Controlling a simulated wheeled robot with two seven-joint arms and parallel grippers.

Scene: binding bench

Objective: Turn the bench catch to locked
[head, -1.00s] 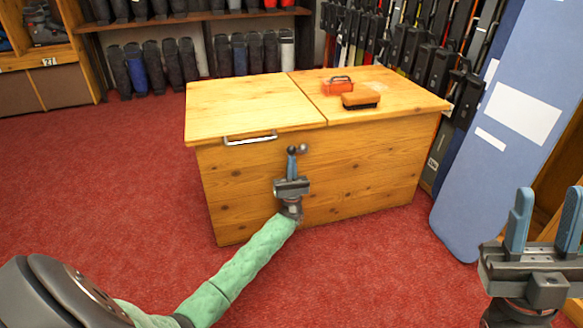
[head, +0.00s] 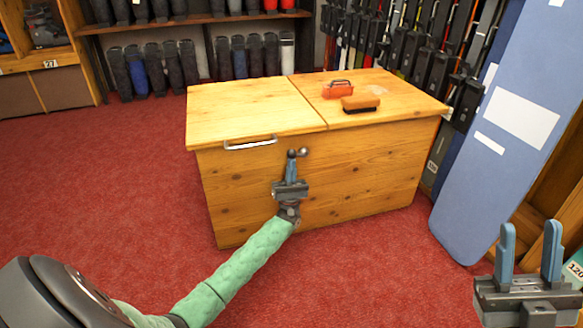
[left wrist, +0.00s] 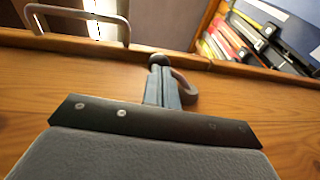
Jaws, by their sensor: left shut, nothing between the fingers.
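The bench is a pale wooden chest (head: 375,165) with a two-part lid. Its catch (head: 303,152), a small grey metal piece with a rounded end, sits on the front face just below the lid edge. In the left wrist view the catch (left wrist: 186,84) is a curved grey piece beside the fingertips, with a dark round knob by it. My left gripper (head: 291,161) is shut and empty, with its blue fingers up against or very near the catch; I cannot tell whether they touch. The fingers partly hide the catch. My right gripper (head: 529,234) is open and empty at the lower right.
A metal bar handle (head: 250,143) sticks out at the lid's front left. An orange-handled brush (head: 361,103) and a red block with a handle (head: 338,89) lie on the lid. A blue board (head: 500,125) leans at the right. Red carpet (head: 90,180) is clear at left.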

